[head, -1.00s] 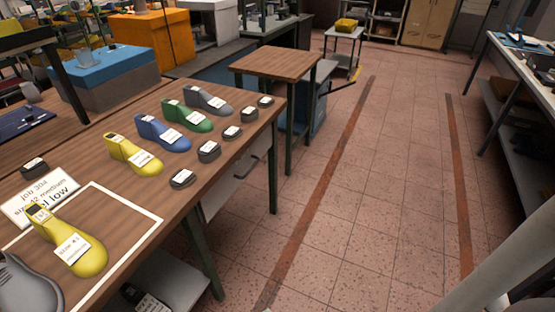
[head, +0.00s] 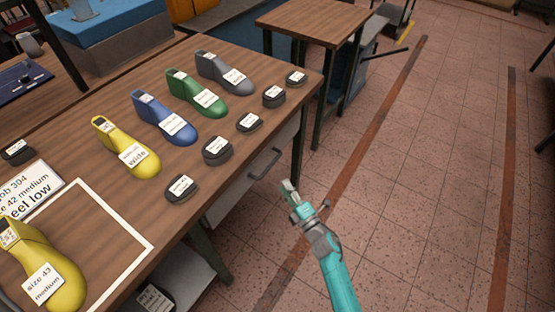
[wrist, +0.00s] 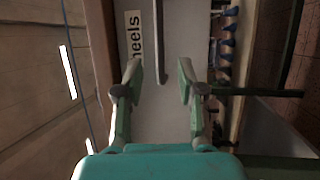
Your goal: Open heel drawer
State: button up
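The heel drawer (head: 236,195) is under the right edge of the wooden workbench, and its front looks flush with the bench. Its dark bar handle (head: 265,163) sticks out from the front. In the wrist view the pale drawer front (wrist: 165,115) carries a white label (wrist: 134,45) reading "heels", and the handle (wrist: 159,45) runs down between and beyond my fingertips. My gripper (head: 290,189) is out over the floor, just right of the handle. In the wrist view my gripper (wrist: 160,75) is open and empty, its fingers apart and pointing at the drawer front.
On the bench (head: 100,195) stand yellow, blue, green and grey shoe lasts and several dark heel pieces (head: 217,150) near the edge. A smaller wooden table (head: 312,22) stands beyond. The tiled floor (head: 430,180) to the right is clear.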

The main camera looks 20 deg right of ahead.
aim_at(270, 165)
jog(key=x, duration=1)
jog(key=shift+r, duration=0.1)
jog(key=shift+a, duration=0.1)
grip_shut()
